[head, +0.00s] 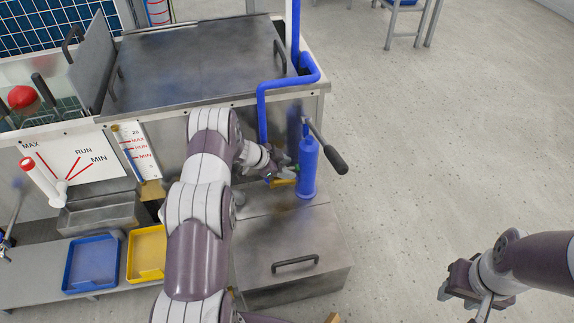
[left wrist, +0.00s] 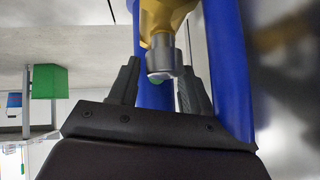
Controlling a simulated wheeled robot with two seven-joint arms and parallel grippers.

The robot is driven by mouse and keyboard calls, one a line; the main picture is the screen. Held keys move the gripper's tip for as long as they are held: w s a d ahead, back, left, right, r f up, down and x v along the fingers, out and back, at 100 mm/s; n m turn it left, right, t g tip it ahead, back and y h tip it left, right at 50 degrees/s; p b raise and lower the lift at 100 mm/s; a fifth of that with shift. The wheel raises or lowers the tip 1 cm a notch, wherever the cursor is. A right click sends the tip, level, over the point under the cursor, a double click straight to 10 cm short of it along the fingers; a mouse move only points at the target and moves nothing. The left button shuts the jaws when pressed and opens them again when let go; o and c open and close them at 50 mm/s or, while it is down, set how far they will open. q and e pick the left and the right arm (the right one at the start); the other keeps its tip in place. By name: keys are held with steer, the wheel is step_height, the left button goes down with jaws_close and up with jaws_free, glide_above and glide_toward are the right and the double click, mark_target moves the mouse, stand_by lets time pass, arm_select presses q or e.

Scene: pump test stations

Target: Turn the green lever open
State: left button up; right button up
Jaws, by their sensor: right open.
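The valve with the green lever is mostly hidden behind my left gripper in the head view. Only a small green bit (head: 297,168) and a yellow valve part (head: 284,182) show there, beside the blue pump. My left gripper (head: 279,174) is at this valve. The yellow valve body (left wrist: 165,15) is above. I cannot tell whether the fingers touch the lever. My right gripper (head: 470,298) is open and empty, over the floor at lower right.
The blue pump (head: 308,168) with its black handle (head: 335,160) stands on a metal cabinet (head: 290,240). A blue pipe (head: 262,115) runs down from the steel tank (head: 195,60). Blue (head: 92,263) and yellow (head: 146,254) trays lie at left.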

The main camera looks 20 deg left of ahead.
arm_select(q)
steer(key=shift+r, duration=0.15)
steer(key=p+v, duration=0.6)
steer(key=v, duration=0.6)
steer(key=shift+s+a+r, duration=0.1)
steer(key=shift+a+r, duration=0.05)
